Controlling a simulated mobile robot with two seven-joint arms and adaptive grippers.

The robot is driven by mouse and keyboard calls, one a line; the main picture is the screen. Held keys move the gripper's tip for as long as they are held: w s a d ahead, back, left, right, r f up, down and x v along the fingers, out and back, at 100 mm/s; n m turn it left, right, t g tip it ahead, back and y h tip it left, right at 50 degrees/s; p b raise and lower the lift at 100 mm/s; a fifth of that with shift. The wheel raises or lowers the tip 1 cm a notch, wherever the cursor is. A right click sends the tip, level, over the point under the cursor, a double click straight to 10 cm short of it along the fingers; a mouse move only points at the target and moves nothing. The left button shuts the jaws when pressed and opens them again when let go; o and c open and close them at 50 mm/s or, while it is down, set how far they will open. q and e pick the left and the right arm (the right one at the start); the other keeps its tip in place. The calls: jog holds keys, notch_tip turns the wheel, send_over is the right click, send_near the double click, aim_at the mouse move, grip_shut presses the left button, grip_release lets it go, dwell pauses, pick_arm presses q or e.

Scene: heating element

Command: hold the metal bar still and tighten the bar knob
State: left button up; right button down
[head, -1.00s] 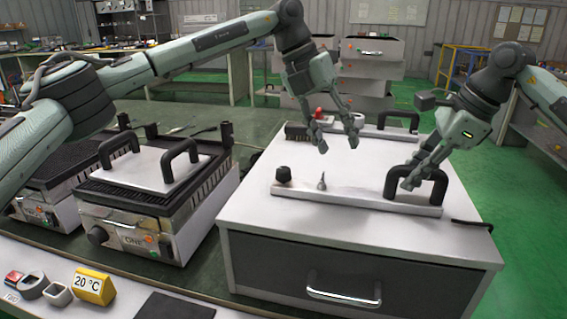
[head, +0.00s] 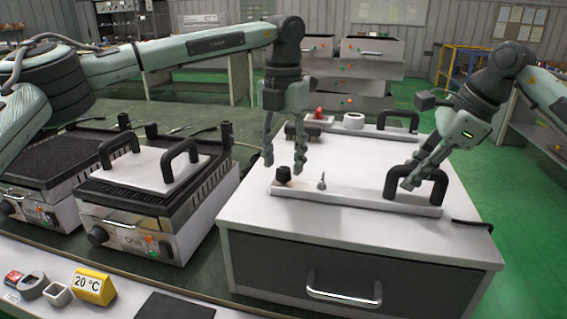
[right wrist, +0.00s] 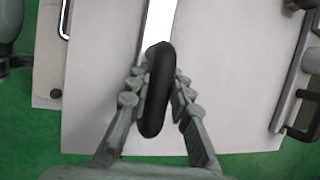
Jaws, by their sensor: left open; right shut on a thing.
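The metal bar (head: 345,197) lies flat along the white top of the drawer cabinet, with a black arched handle (head: 398,177) at its right end. The black bar knob (head: 283,174) stands at its left end, with a small metal pin (head: 322,182) beside it. My right gripper (head: 418,183) is shut on the black handle; the right wrist view shows its fingers on both sides of the handle (right wrist: 157,90). My left gripper (head: 284,166) is open and points down, its fingertips just above and behind the knob. I cannot tell whether they touch it.
A second bar with a black handle (head: 398,118), a white ring (head: 353,121) and a red-topped part (head: 318,114) are at the cabinet's back. A grill (head: 140,215) stands left of the cabinet. A yellow 20 °C block (head: 93,287) sits at front left.

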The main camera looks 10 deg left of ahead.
pick_arm(q)
jog(key=shift+f, duration=0.75)
jog(key=shift+c, duration=0.6)
grip_shut()
